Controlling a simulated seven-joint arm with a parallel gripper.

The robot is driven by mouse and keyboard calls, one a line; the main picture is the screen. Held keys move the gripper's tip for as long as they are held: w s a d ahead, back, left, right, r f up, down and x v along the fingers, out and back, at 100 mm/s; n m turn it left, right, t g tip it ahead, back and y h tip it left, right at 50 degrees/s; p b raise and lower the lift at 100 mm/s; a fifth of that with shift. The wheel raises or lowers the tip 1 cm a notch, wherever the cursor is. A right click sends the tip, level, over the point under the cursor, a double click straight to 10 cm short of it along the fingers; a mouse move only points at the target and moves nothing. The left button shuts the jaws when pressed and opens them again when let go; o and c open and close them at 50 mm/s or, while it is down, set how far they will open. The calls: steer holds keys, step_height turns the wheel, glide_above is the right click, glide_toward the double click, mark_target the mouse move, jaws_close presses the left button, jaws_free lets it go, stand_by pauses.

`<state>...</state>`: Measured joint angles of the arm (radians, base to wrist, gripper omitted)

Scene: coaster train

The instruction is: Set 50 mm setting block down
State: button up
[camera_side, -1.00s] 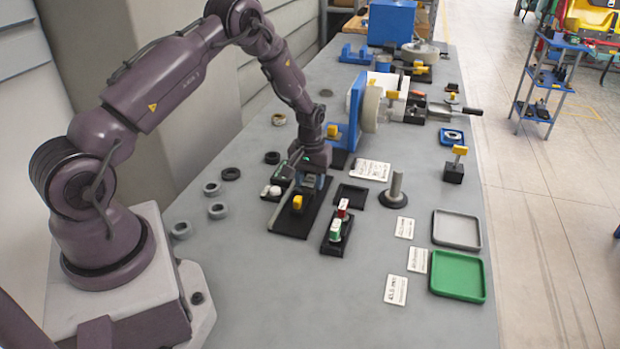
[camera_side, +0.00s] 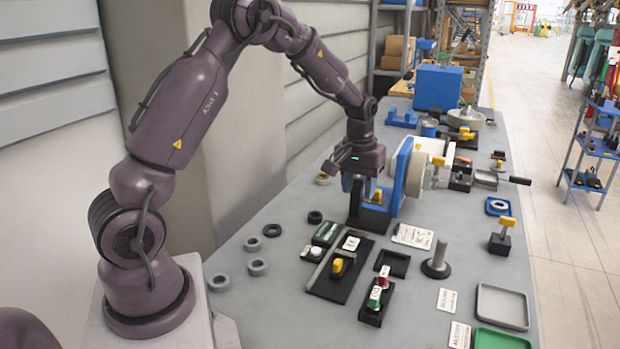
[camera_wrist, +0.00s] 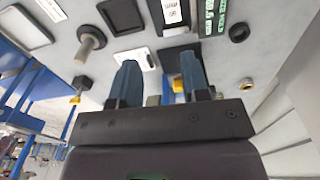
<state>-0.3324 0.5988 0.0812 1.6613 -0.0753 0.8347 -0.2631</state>
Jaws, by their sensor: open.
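A block with a white lettered face (camera_side: 350,243), which looks like the setting block, lies at the far end of a black plate (camera_side: 325,287). It also shows at the top of the wrist view (camera_wrist: 173,12); its lettering is too small to read surely. A yellow-topped piece (camera_side: 338,267) sits on the same plate. My gripper (camera_side: 359,187) is above and beyond the block, clear of it. In the wrist view its two blue fingers (camera_wrist: 160,72) stand apart with nothing held between them.
A blue upright with a pale wheel (camera_side: 425,172) stands close to the right of my gripper. A green-faced box (camera_side: 326,233) lies left of the block. A black tray (camera_side: 392,264) and a grey post (camera_side: 438,255) are to the right.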

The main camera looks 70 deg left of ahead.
steer(key=s+d+r+m+t, duration=0.3)
steer(key=s+d+r+m, duration=0.3)
steer(key=s+d+r, duration=0.95)
steer(key=s+d+r+m+t, duration=0.1)
steer(key=s+m+t, duration=0.1)
steer(key=s, duration=0.4)
steer(key=shift+s+d+r, duration=0.15)
steer(key=shift+s+d, duration=0.05)
steer(key=shift+d, duration=0.05)
